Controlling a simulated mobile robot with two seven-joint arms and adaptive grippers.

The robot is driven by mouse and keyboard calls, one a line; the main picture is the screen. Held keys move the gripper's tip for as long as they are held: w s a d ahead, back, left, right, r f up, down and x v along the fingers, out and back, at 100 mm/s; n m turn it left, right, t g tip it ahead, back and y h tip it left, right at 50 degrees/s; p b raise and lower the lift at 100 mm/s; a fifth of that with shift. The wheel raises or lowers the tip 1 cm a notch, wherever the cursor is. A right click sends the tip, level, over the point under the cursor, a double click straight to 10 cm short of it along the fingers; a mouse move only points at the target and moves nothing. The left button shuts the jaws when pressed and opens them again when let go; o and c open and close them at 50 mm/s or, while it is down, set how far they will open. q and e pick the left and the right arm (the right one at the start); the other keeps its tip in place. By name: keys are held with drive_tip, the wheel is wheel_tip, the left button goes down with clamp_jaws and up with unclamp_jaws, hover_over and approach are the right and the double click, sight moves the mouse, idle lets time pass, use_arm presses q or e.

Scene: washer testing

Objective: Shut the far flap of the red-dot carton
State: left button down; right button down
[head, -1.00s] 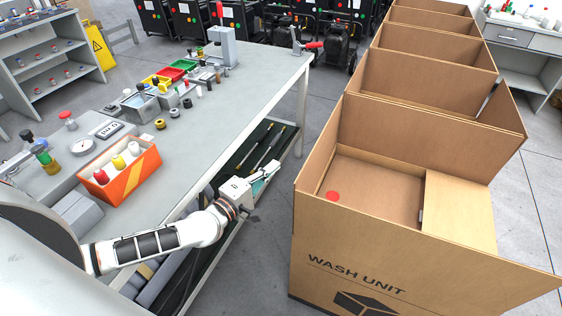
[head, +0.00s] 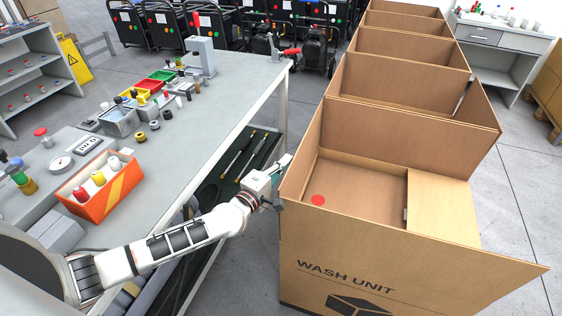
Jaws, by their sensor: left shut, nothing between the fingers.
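The red-dot carton (head: 350,255) is the nearest brown carton, at the right, printed WASH UNIT. Its red dot (head: 318,200) shows inside its open top. The far flap (head: 395,140) stands upright along the carton's far side. A lighter panel (head: 440,205) lies flat at the right of the opening. My left gripper (head: 283,172) is shut and empty, just left of the carton's left edge; I cannot tell whether it touches. My right gripper is out of view.
More open cartons (head: 400,80) stand in a row behind. The workbench (head: 225,100) at left carries an orange box (head: 100,190) and several small parts. A dark lower shelf (head: 240,165) lies beneath my left arm.

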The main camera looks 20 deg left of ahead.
sight(292, 168)
use_arm(q)
drive_tip(key=shift+s+d+r+p, duration=0.15)
drive_tip(key=shift+d+p, duration=0.8)
drive_tip(key=shift+d, duration=0.75)
drive_tip(key=shift+a, duration=0.15)
